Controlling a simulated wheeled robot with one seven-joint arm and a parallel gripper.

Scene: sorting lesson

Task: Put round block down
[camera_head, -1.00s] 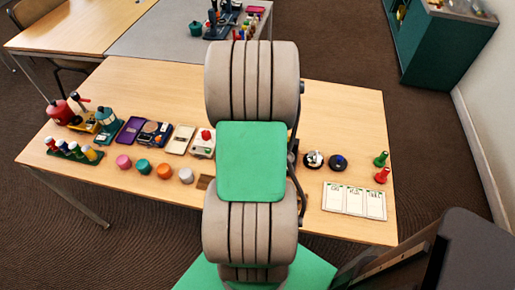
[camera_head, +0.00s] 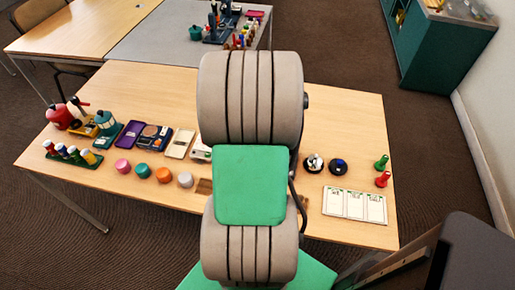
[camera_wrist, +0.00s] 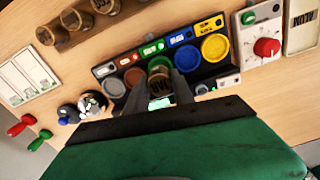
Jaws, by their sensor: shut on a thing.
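In the wrist view my gripper (camera_wrist: 158,88) is shut on a brown round block (camera_wrist: 159,77) with dark lettering on its top. The block is held between the two fingers, over or at a dark tray (camera_wrist: 103,71) with a row of coloured round spots: grey, brown, green, blue and yellow. The block overlaps the middle of the row near the green spot. I cannot tell whether it touches the tray. In the head view my arm hides the gripper, the block and the tray.
In the wrist view brown cylinders (camera_wrist: 76,18) stand beyond the tray, and a red-knobbed device (camera_wrist: 266,48) is at right. In the head view, black round pieces (camera_head: 338,167), pegs (camera_head: 382,179) and a white card (camera_head: 354,204) lie right of my arm; coloured cylinders (camera_head: 163,174) stand left.

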